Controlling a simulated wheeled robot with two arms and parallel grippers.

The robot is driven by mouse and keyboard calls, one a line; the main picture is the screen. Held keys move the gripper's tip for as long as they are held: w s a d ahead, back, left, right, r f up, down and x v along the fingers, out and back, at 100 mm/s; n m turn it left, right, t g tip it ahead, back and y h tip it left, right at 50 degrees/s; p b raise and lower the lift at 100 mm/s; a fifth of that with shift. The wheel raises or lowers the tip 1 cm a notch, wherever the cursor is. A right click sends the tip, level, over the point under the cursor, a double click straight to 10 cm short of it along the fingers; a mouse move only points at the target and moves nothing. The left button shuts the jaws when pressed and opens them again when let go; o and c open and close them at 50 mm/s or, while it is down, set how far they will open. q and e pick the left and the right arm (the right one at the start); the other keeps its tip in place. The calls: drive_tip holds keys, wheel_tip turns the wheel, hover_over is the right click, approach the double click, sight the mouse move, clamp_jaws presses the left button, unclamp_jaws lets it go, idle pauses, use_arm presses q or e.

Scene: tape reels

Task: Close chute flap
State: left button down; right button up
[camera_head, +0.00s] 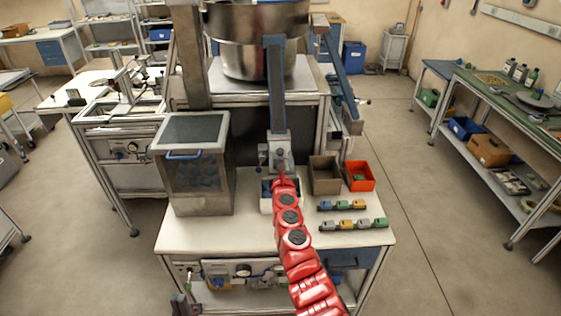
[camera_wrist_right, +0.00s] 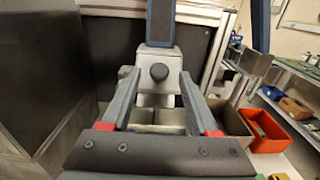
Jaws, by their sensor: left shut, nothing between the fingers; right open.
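The blue-edged chute (camera_head: 277,90) runs down from the steel bowl to a grey metal end piece (camera_head: 281,150). In the right wrist view this end piece carries a dark round knob (camera_wrist_right: 159,72), which seems to belong to the flap; I cannot tell the flap's angle. My right gripper (camera_head: 281,174), on the red arm, is at the chute's lower end. In the right wrist view its open fingers (camera_wrist_right: 157,80) stand either side of the knob, with nothing clearly gripped. My left gripper (camera_head: 180,304) is shut and empty, low at the picture's bottom left, away from the chute.
A lidded clear box (camera_head: 193,180) stands left. A brown bin (camera_head: 325,188) and an orange bin (camera_head: 359,187) stand right, with small coloured pieces (camera_head: 352,224) in front. The white tabletop's front left is clear.

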drive_tip(key=shift+w+r, duration=0.1)
drive_tip(key=shift+w, duration=0.45)
drive_tip(key=shift+c, duration=0.3)
clamp_jaws()
drive_tip(key=shift+b, duration=0.3)
idle(0.6)
